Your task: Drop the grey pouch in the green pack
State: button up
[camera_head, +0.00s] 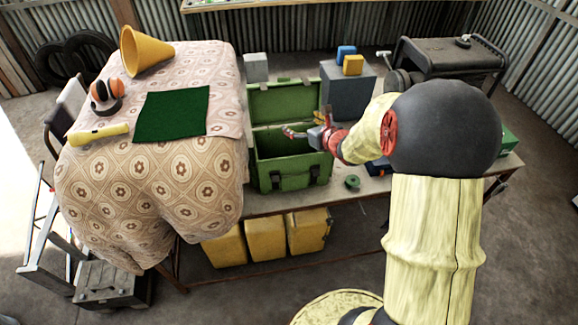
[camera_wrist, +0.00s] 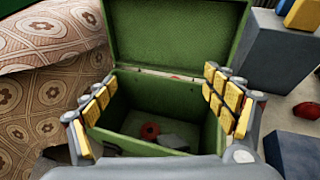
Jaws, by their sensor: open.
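The green pack (camera_head: 292,178) is an open, box-like case with its lid raised at the back, standing on the bench. It fills the middle of the wrist view (camera_wrist: 180,30). My gripper (camera_head: 307,127) is over the pack's opening. In the wrist view my gripper (camera_wrist: 160,92) has its yellow-padded fingers wide apart with nothing between them. A grey item (camera_wrist: 178,139), apparently the grey pouch, lies on the pack's floor, partly hidden by the near wall. A red ring-like thing (camera_wrist: 150,131) lies beside it.
A large grey block (camera_head: 348,95) with blue and yellow cubes stands behind right of the pack. A patterned cloth-covered table (camera_head: 150,185) is on the left, with a green mat (camera_head: 171,114), orange earmuffs (camera_head: 106,95) and a yellow cone (camera_head: 145,52). A green tape roll (camera_head: 352,182) lies at the bench's front.

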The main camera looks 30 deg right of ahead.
jog(key=v, duration=1)
jog(key=s+a+f+n+g+y, duration=0.3)
jog(key=s+a+n+g+y, duration=0.3)
jog(key=s+a+n, duration=1.15)
jog(key=s+d+r+n+g+h+b, duration=0.15)
jog(key=s+n+g+h, duration=0.35)
jog(key=n, duration=0.9)
jog(key=s+a+r+n+t+h+b, duration=0.1)
jog(key=s+a+r+n+t, duration=0.1)
jog(key=r, duration=0.4)
jog(key=shift+a+n+t+b, duration=0.4)
jog(key=shift+a+n+t, duration=0.2)
jog(key=shift+a+n, duration=0.4)
